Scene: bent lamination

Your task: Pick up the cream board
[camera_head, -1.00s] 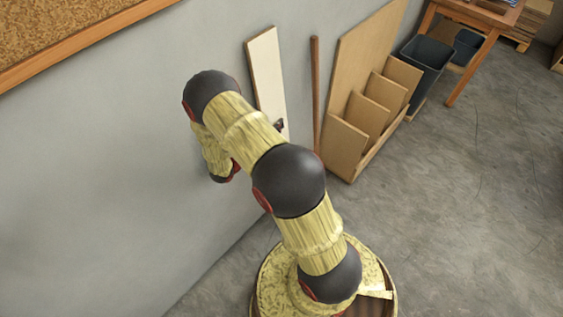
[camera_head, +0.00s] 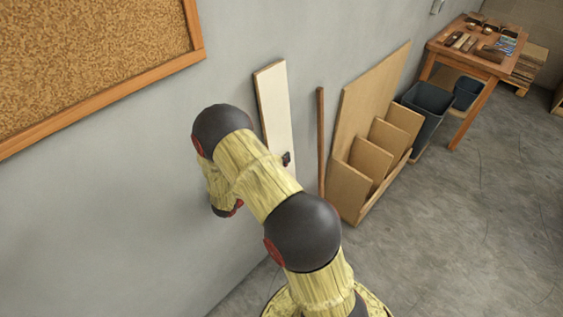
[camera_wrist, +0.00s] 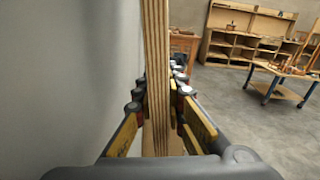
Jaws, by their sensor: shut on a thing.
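The cream board (camera_head: 274,105) is a long, narrow panel standing upright and slightly tilted by the grey wall in the head view. Its lower part is hidden behind my arm. In the wrist view the board (camera_wrist: 156,60) shows its layered plywood edge, running up between my fingers. My gripper (camera_wrist: 160,115) is shut on the board, with a finger on each side. In the head view only a small dark part of my gripper (camera_head: 286,159) shows at the board's right edge.
A thin brown strip (camera_head: 320,140) leans on the wall to the right. Beyond it stand a wooden rack (camera_head: 347,188) with dividers, a dark bin (camera_head: 428,105) and a workbench (camera_head: 465,62). A cork board (camera_head: 90,60) hangs at left. The floor (camera_head: 470,220) at right is clear.

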